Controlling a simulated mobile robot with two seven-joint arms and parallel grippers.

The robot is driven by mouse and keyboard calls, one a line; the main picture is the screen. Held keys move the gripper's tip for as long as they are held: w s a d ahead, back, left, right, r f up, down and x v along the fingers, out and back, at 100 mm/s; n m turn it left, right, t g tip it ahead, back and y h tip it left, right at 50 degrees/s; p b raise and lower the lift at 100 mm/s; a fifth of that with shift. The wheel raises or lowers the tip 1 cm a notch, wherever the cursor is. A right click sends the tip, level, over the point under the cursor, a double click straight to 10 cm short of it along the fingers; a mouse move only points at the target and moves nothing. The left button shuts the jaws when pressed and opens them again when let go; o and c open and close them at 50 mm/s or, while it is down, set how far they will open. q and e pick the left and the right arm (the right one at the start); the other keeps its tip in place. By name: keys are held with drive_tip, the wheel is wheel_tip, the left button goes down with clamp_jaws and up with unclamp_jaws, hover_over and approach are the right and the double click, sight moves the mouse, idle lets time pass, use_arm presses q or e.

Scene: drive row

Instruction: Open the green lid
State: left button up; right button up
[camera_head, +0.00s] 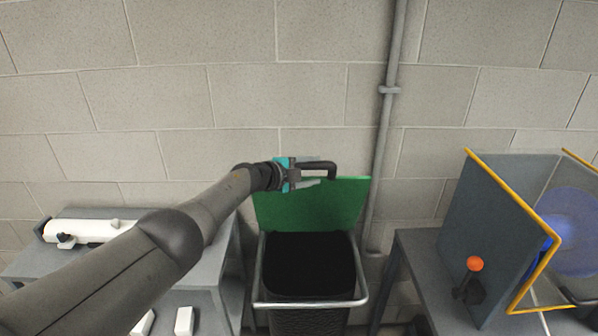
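The green lid (305,212) stands raised, nearly upright, at the back of a dark bin (310,265) whose black opening is uncovered. My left arm reaches in from the lower left and hides the lid's upper left corner. My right gripper is not in view.
A grey table with a white cylinder (85,231) stands on the left. On the right, another table (415,262) bears a grey box (490,235) with yellow edges and an orange-knobbed lever (475,264). A grey pipe (386,130) runs up the block wall behind.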

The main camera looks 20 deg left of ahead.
use_arm(q)
drive_tip(key=p+v, duration=0.8)
drive_tip(key=v, duration=0.7)
idle(0.3)
